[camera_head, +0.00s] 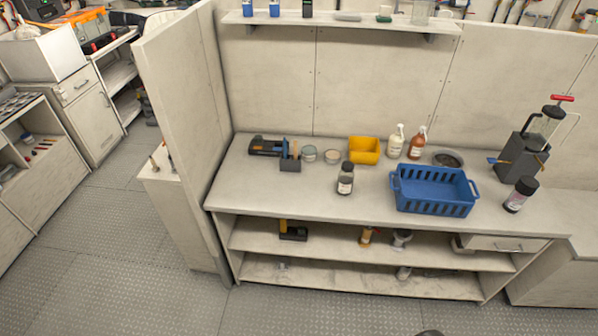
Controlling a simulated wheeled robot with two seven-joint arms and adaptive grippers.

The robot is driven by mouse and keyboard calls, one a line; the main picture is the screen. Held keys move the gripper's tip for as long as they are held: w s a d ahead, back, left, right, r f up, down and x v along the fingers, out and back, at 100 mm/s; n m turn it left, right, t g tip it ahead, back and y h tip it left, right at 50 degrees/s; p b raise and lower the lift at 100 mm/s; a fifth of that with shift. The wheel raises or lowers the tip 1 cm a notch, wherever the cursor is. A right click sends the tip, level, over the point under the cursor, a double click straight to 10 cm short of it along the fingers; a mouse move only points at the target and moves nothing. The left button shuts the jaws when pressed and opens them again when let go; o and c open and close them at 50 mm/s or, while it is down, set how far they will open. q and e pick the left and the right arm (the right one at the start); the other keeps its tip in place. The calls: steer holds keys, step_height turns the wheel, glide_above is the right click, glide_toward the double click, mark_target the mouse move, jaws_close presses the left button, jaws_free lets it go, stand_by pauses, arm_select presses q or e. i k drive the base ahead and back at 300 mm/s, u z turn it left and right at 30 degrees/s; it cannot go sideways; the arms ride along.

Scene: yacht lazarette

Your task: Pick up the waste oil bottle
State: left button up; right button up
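A dark bottle with a black cap and a pale label (345,181) stands upright near the front middle of the workbench (285,195). A second dark bottle with a black cap and a pale label (517,198) is at the right of the bench, beside the blue basket, and looks tilted in the picture. The labels are too small to read, so I cannot tell which one is the waste oil bottle. Neither of my grippers shows in the head view.
A blue basket (434,207) stands between the two dark bottles. Behind are a yellow bin (364,150), two spray bottles (396,141) (417,143) and tins (309,154). A dark pump can (522,156) stands far right. The bench's front left is clear.

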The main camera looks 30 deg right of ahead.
mark_target(345, 184)
steer(key=u, duration=0.2)
steer(key=i, duration=1.4)
steer(key=z, duration=0.65)
